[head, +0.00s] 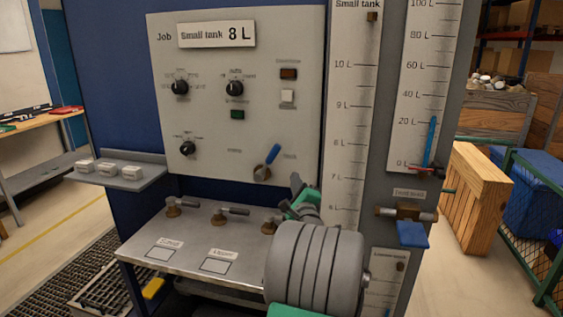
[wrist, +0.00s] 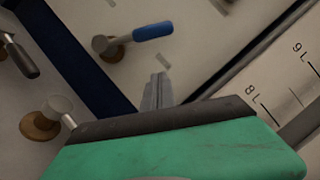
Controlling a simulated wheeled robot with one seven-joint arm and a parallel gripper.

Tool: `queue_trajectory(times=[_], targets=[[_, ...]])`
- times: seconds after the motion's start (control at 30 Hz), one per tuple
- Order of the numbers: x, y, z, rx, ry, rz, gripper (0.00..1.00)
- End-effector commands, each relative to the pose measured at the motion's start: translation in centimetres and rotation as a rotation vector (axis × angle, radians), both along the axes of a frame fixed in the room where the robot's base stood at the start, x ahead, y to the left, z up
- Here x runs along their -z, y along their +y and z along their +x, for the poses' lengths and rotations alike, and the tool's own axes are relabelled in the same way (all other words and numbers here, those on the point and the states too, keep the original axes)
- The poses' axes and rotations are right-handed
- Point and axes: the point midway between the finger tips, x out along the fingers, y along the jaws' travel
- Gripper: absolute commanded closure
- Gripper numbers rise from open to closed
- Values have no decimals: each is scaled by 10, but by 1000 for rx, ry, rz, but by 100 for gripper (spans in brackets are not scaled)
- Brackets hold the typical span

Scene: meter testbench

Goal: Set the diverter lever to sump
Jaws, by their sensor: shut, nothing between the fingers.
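The diverter lever (head: 268,162) has a blue handle on a brass-coloured hub, low on the right of the pale control panel. Its handle points up and slightly right, between two small labels too blurred to read. In the wrist view the lever (wrist: 152,31) lies beyond the fingertips, with its blue handle toward the upper right. My gripper (head: 296,182) is below and to the right of the lever, apart from it. In the wrist view my gripper (wrist: 158,92) shows its fingers together and empty. My own arm hides part of the bench behind it.
The control panel (head: 200,120) also carries black knobs and small buttons. Below it, a metal bench (head: 190,240) has several valves with dark handles. A level scale (head: 352,120) stands right of the lever. A blue-handled valve (head: 412,233) juts out at the lower right.

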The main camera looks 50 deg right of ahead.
Motion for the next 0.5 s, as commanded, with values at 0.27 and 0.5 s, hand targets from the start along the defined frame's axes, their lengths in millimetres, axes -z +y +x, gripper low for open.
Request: queue_trajectory(times=[0.27,0.5], targets=[[-15,-42,45,-1,1,0,100],[-32,-23,69,-2,2,0,100]])
